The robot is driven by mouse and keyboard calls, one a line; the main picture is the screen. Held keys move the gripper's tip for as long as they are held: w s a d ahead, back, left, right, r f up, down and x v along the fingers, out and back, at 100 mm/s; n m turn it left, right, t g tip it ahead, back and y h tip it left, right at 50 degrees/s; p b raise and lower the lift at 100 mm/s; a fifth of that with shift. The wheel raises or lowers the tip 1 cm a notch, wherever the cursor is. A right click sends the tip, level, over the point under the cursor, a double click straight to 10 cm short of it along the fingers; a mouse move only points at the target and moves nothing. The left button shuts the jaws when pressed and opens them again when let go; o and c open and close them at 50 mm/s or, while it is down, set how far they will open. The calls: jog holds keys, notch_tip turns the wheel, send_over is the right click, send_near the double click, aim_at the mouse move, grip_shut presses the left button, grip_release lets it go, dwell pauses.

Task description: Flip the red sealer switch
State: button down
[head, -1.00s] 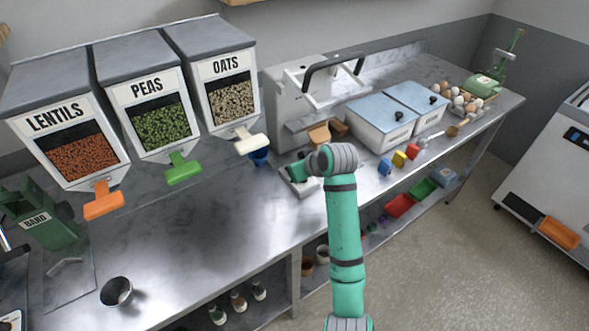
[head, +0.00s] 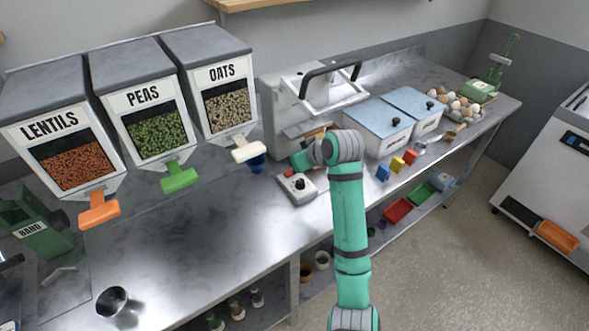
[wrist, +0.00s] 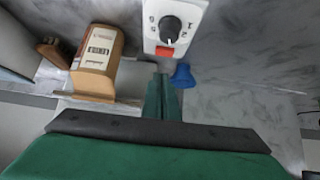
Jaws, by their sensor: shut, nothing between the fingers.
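The red sealer switch (wrist: 165,52) sits below a black dial (wrist: 169,27) on a small white control box (wrist: 150,30), near the top of the wrist view. In the head view the box (head: 299,190) stands on the steel counter in front of the grey sealer (head: 285,105). My gripper (wrist: 160,72) is shut and empty. Its tips appear just below the switch in the wrist view, with a small visible gap. I cannot tell the switch's position. In the head view my gripper (head: 296,160) is beyond the box, partly hidden by my wrist.
A brown kraft packet (wrist: 97,60) lies left of the gripper in the wrist view. A blue cup-like item (wrist: 183,76) is close on the right. Dispensers stand left; blue-lidded bins (head: 378,125) and coloured blocks (head: 397,165) stand right. The counter's front left is mostly clear.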

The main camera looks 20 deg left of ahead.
jog(key=v, duration=0.9)
jog(key=shift+s+d+r, duration=0.2)
jog(key=shift+s, duration=0.1)
